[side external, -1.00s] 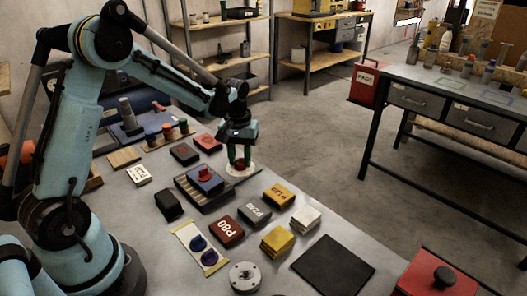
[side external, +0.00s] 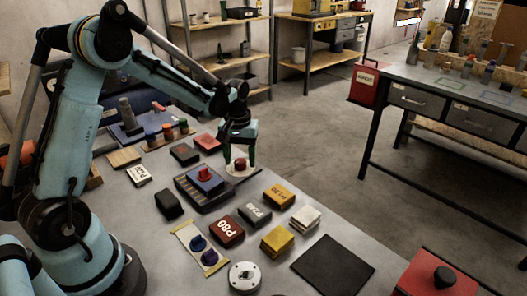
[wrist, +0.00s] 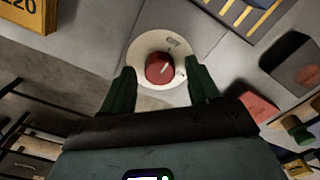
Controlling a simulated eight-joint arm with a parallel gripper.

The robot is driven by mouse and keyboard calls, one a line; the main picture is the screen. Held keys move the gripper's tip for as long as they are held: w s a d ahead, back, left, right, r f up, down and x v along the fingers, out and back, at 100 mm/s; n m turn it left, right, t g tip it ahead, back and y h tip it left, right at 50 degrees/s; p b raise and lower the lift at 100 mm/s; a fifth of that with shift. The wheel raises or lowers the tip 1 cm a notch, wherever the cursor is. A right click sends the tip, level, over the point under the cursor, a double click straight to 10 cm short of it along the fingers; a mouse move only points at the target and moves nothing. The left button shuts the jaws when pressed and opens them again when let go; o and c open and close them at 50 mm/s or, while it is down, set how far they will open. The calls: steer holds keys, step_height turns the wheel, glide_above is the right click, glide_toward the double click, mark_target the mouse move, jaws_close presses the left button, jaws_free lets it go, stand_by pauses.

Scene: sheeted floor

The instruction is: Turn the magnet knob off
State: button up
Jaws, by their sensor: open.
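A red round knob (side external: 240,164) stands on a white disc (side external: 248,172) at the far edge of the table. In the wrist view the red knob (wrist: 158,67) carries a short pale line on its top, and the white disc (wrist: 141,50) has small unreadable print. My gripper (side external: 239,158) points down over the knob. It is open, with one green finger on each side of the knob. In the wrist view the fingers of my gripper (wrist: 162,82) stand apart from the knob, with a visible gap on both sides.
Left of the disc, a second red knob (side external: 204,173) sits on a blue block on a dark base. Sanding blocks, including a yellow block (side external: 279,195) and a red P80 block (side external: 227,231), lie nearer. A black mat (side external: 333,265) is at the front right.

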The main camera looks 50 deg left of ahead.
mark_target(240, 161)
step_height(240, 161, up, 12)
stand_by(0.6)
steer(key=s+d+m+t, duration=0.7)
steer(key=s+d, duration=0.4)
steer(key=s, duration=0.2)
steer(key=shift+m, duration=0.5)
